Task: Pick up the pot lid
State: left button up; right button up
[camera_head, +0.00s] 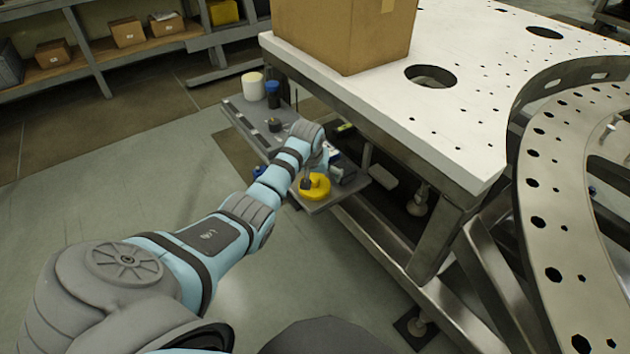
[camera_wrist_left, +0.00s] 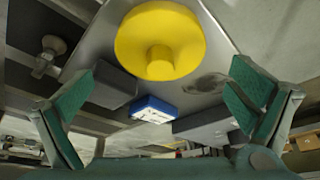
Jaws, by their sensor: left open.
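The pot lid is a yellow disc with a round knob. It lies on a small grey side shelf in the head view (camera_head: 316,187). In the left wrist view the yellow lid (camera_wrist_left: 160,38) fills the upper middle, with its knob facing the camera. My left gripper (camera_wrist_left: 160,105) is open, its two green-padded fingers spread wide to either side. The lid is ahead of the fingers and nothing is held. In the head view my left gripper (camera_head: 312,180) is over the shelf close to the lid, partly hidden by my wrist. My right gripper is not in view.
A blue-and-white box (camera_wrist_left: 153,109) and grey blocks lie beside the lid on the shelf (camera_head: 328,200). A white metal table (camera_head: 460,120) with a cardboard box (camera_head: 345,30) stands just right.

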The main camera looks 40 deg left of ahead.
aim_at(314, 180)
pick_arm(q)
jog(key=b+x, duration=0.1)
jog(key=x, duration=0.2)
jog(key=shift+s, duration=0.1)
jog(key=c, duration=1.2)
jog(key=shift+r, duration=0.1)
